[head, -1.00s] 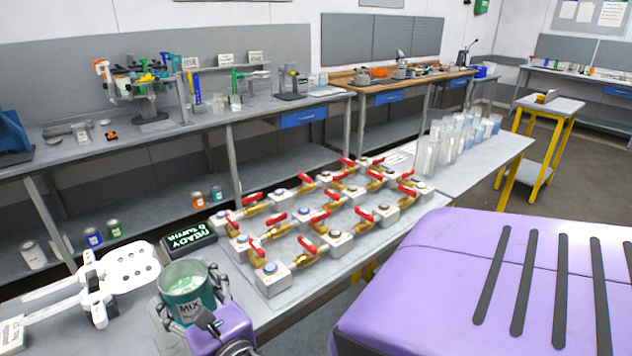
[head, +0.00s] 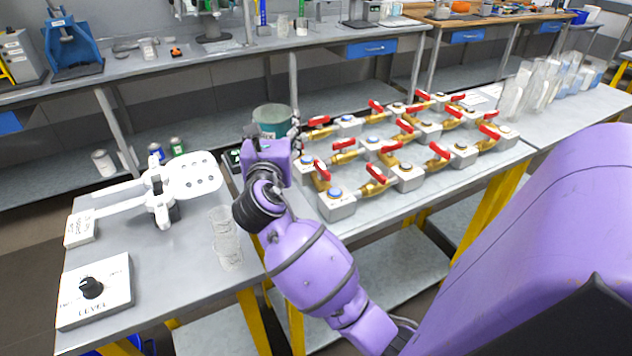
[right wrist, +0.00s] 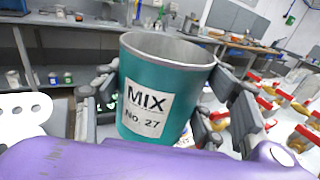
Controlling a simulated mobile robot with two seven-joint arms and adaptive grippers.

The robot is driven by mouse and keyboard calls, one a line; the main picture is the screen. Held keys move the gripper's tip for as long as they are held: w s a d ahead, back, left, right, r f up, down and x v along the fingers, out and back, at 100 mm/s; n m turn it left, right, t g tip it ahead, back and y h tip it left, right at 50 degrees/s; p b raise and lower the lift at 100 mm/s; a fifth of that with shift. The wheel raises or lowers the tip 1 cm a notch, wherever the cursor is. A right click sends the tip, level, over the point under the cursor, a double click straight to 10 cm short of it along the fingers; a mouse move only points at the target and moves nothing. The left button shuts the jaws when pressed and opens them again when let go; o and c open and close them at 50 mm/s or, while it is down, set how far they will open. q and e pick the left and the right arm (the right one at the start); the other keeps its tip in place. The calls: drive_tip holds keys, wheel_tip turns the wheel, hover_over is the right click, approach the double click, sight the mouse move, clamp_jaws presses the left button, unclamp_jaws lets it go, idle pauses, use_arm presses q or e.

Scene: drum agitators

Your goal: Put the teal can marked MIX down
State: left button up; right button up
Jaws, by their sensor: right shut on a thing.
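The teal can (head: 272,118) is held upright in my right gripper (head: 272,138), at the far side of the near bench by the valve board. In the right wrist view the can (right wrist: 150,108) shows a white label reading MIX No. 27, and the fingers of my right gripper (right wrist: 170,105) close on it from both sides. Its top is open. Its base is hidden, so I cannot tell whether it touches the bench. My left gripper is not in view.
A black sign with green letters (right wrist: 88,112) stands left of the can. A white perforated device (head: 195,177), clear beakers (head: 225,250) and a dial box (head: 95,292) stand on the near bench. Valves with red handles (head: 405,132) fill the board to the right.

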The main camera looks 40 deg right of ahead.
drive_tip(key=s+a+f, duration=0.1)
drive_tip(key=s+f, duration=0.2)
drive_tip(key=s, duration=0.1)
drive_tip(key=s+a+f+b, duration=0.1)
drive_tip(key=s+a+f, duration=0.1)
drive_tip(key=s+f, duration=0.1)
drive_tip(key=s+a+f+b, duration=0.1)
drive_tip(key=s+a+f, duration=0.1)
drive_tip(key=s+f, duration=0.1)
drive_tip(key=shift+s, duration=0.85)
drive_tip(key=f, duration=0.2)
drive_tip(key=shift+s+a+f+b, duration=0.2)
drive_tip(key=shift+f+b, duration=0.1)
drive_tip(key=shift+b, duration=0.1)
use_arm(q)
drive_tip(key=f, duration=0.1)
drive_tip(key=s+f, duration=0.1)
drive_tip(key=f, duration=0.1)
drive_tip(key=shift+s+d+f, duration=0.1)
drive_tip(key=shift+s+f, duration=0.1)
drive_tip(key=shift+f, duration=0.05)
use_arm(e)
drive_tip(key=shift+f, duration=0.45)
drive_tip(key=shift+f, duration=0.1)
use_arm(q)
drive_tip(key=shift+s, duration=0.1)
use_arm(e)
drive_tip(key=o, duration=1.5)
drive_tip(key=shift+c, duration=0.2)
